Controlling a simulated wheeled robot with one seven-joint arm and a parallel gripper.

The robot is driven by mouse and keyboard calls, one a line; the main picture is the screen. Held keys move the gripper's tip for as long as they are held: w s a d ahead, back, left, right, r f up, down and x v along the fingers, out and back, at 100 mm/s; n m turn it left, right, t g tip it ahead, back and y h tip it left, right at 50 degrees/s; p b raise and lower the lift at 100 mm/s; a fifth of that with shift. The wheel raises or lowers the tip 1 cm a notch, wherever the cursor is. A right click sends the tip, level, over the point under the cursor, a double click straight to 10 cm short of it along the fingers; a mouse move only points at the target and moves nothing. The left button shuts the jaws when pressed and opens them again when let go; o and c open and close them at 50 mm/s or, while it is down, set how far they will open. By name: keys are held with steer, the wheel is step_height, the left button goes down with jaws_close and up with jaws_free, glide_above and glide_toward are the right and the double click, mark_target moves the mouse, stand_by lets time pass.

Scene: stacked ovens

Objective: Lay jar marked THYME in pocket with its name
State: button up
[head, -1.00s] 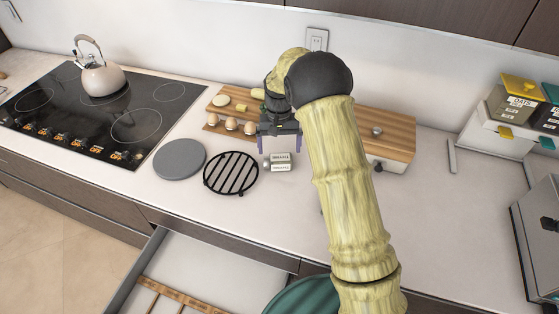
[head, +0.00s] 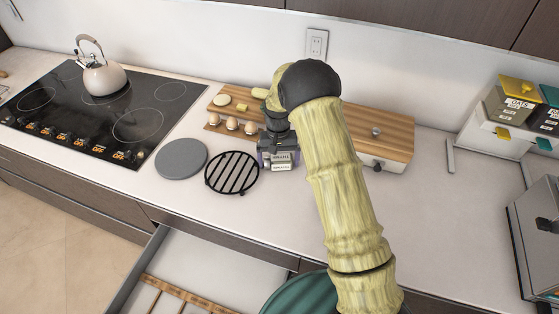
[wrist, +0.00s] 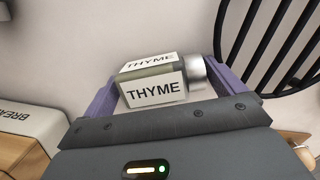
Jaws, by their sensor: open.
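The THYME jar (head: 282,162) lies on its side on the counter, just right of the black trivet. In the wrist view the jar (wrist: 155,90) shows two white labels reading THYME and a silver lid at its right end. My gripper (head: 277,158) is open over it, pointing down. In the wrist view its purple fingers stand on either side of the jar, one past the base and one by the lid. An open drawer (head: 215,262) at the bottom has wooden dividers (head: 175,299); no pocket name is readable there.
The black slatted trivet (head: 232,173) and a grey round plate (head: 181,158) lie left of the jar. The hob and kettle (head: 101,76) are far left. The counter in front is clear.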

mark_target(278, 157)
steer(key=shift+a, duration=0.1)
steer(key=c, duration=0.9)
steer(key=shift+r, duration=0.1)
step_height(278, 157, up, 10)
steer(key=shift+f+b, duration=0.1)
steer(key=shift+b, duration=0.85)
